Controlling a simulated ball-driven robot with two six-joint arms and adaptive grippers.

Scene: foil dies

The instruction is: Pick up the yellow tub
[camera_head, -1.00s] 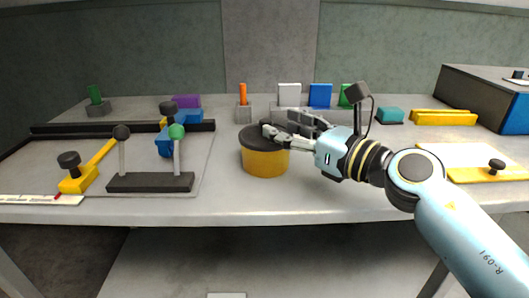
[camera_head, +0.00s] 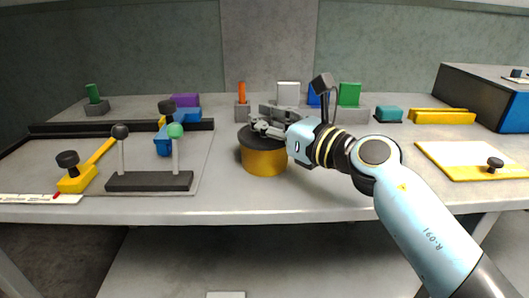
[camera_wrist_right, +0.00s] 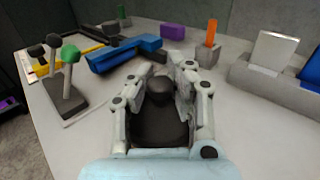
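The yellow tub (camera_head: 263,161) stands upright on the bench, left of my right arm in the head view. It has a dark lid (camera_wrist_right: 158,128) with a round black knob (camera_wrist_right: 160,89) on top. My right gripper (camera_head: 258,124) is over the lid. In the right wrist view its fingers (camera_wrist_right: 161,78) are apart, one on each side of the knob, and the lid shows below between them. I cannot tell whether the fingers touch the knob. The tub's yellow side is hidden in the wrist view. My left gripper is not in view.
Left of the tub stand a black base with two ball-topped levers (camera_head: 150,181) and a yellow toggle part (camera_head: 76,180). Behind are an orange stick in a grey block (camera_head: 243,112) and a grey rack (camera_head: 352,115) with upright plates. The bench front right of the tub is clear.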

